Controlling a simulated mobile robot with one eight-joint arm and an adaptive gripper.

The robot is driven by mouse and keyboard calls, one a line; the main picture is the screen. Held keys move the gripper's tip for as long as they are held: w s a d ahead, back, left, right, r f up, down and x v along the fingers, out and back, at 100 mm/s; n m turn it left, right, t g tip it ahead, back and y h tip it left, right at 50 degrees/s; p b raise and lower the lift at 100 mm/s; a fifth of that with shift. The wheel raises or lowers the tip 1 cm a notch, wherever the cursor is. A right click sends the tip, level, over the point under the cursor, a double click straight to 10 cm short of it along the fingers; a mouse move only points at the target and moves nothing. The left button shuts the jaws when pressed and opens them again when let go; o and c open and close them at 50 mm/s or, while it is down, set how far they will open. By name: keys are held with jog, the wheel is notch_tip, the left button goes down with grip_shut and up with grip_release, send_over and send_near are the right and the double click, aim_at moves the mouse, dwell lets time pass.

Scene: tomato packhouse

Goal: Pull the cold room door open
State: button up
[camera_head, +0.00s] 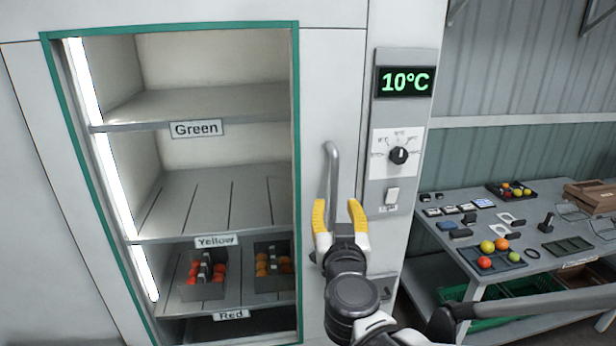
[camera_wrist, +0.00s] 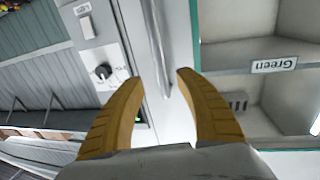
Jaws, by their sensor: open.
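The cold room door (camera_head: 318,60) is a white panel with a large green-edged window, and it looks shut, with thin seams around it. Its handle (camera_head: 331,165), an upright grey bar, is on the panel's right side. My gripper (camera_head: 338,204) is open, with yellow fingers either side of the handle's lower part. In the wrist view the handle (camera_wrist: 156,40) runs between the two fingertips, with gaps showing on both sides. I cannot tell how deep the bar sits between the fingers.
Right of the door are a 10°C display (camera_head: 404,82), a dial (camera_head: 398,155) and a switch (camera_head: 392,196). Shelves labelled Green (camera_head: 196,129), Yellow (camera_head: 214,241) and Red (camera_head: 231,315) show behind the window. A table (camera_head: 450,262) with trays and tomatoes stands at the right.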

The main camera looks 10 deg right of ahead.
aim_at(334, 187)
jog(key=w, duration=0.3)
jog(key=w+d+b, duration=0.1)
jog(key=w, duration=0.2)
jog(key=w+d, duration=0.1)
jog(key=w, duration=0.3)
jog(key=shift+d+b, duration=0.1)
jog(key=shift+b, duration=0.2)
grip_shut()
